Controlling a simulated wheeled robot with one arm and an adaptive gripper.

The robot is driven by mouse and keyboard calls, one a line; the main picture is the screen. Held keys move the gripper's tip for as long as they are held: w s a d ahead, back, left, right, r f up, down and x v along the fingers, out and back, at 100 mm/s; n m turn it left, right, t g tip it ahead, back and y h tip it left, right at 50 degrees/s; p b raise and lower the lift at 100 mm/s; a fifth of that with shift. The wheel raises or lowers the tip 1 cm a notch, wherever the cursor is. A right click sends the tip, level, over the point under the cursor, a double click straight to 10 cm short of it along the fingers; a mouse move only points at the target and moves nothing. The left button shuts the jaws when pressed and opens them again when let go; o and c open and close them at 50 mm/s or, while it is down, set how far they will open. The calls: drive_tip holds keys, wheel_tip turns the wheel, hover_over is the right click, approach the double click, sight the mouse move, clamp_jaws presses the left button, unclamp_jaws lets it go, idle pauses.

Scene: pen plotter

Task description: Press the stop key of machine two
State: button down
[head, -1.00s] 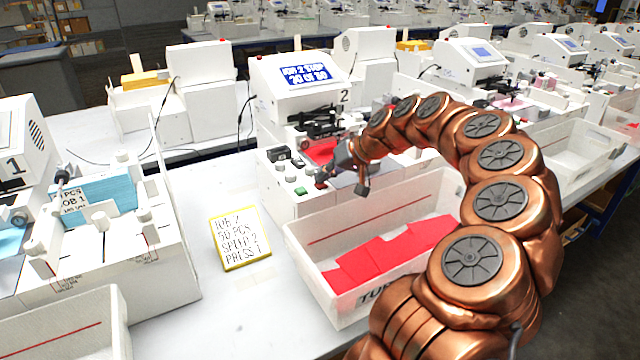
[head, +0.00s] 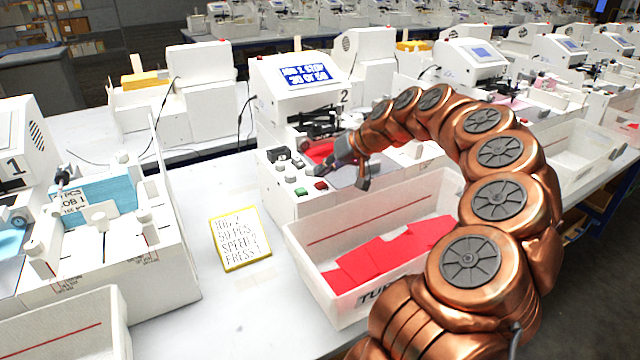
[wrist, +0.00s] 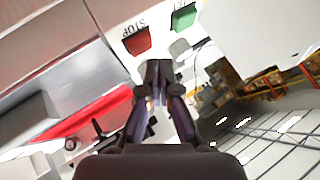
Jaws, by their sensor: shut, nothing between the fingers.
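Machine two (head: 298,85) is a white plotter with a blue screen and a "2" on its side. Its red stop key (head: 321,185) sits on the front panel, right of the green key (head: 301,191). In the wrist view the red key (wrist: 138,41), marked STOP, and the green key (wrist: 184,17) lie just beyond my fingertips.
A white bin (head: 340,219) with red sheets stands in front of machine two. A yellow-edged note (head: 240,238) lies on the table to its left. Machine one (head: 18,150) stands at the left. Black and grey knobs (head: 278,154) sit near the keys.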

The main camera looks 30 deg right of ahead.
sight(323, 183)
drive_tip(key=shift+r+p, duration=0.5)
drive_tip(key=shift+r, duration=1.9)
drive_tip(key=shift+a, duration=0.1)
drive_tip(key=s+a+r+n+g, duration=0.15)
drive_tip(key=s+a, duration=0.25)
drive_tip(key=a, duration=0.4)
drive_tip(key=s+a+n+g+p, duration=0.1)
drive_tip(key=s+a+g, duration=0.1)
drive_tip(key=s+a, duration=0.35)
drive_tip(key=s+a+n+g, duration=0.1)
drive_tip(key=s+a+n, duration=0.1)
drive_tip(key=a, duration=0.8)
drive_tip(key=s+f+m+g+h, duration=0.1)
drive_tip(key=s+f, duration=0.4)
drive_tip(key=s, duration=0.8)
drive_tip(key=s+a+f+g+h+p, duration=0.1)
drive_tip(key=s+f+g+h, duration=0.2)
drive_tip(key=s, duration=1)
wheel_tip(323, 183, down, 2)
drive_tip(key=shift+f+m+g+h+p, duration=0.1)
drive_tip(key=shift+m+g+h+p, duration=0.25)
drive_tip(key=shift+g, duration=0.2)
